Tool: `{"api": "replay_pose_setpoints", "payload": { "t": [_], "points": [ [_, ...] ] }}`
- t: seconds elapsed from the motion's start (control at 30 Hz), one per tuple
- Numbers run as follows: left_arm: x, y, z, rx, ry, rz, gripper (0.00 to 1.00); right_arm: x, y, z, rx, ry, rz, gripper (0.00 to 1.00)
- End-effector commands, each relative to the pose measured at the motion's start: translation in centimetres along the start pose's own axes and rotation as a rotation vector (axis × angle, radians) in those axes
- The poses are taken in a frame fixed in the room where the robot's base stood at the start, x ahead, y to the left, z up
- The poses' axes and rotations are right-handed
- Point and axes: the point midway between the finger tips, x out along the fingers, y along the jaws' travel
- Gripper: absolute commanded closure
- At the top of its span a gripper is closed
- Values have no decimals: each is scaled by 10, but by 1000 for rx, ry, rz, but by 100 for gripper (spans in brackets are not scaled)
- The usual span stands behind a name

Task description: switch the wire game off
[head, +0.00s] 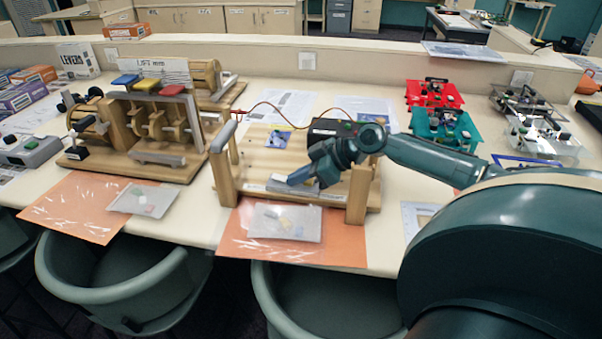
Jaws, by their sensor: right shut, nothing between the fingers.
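The wire game is a wooden stand (256,160) with end posts and a bent copper wire (290,104) arching over it. A black box (325,127) with small red and green spots on top sits toward its back right. A pale grey strip (310,190) lies along the front of its base. My right gripper (293,181) is shut and empty, low over the front of the base by this strip. I cannot tell whether it touches the strip. My right forearm and hand cover part of the stand's right side. The switch cannot be made out. My left gripper is not in view.
A wooden lever machine (130,170) stands close on the left. A red device (433,93) and a teal device (445,130) stand to the right. Orange sheets (340,248) overhang the table's front edge, with green chairs (120,290) below.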

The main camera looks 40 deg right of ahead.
Motion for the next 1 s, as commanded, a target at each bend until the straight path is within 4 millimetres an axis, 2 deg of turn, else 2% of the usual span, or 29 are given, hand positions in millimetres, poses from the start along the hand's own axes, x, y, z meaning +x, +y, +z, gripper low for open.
{"api": "replay_pose_setpoints", "payload": {
  "t": [0.6, 1.0],
  "points": [
    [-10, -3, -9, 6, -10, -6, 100, -13, 2, -16, -3, -1, 6, 100],
    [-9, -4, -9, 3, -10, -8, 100, -12, 2, -15, -3, -4, 6, 100]
  ]
}}
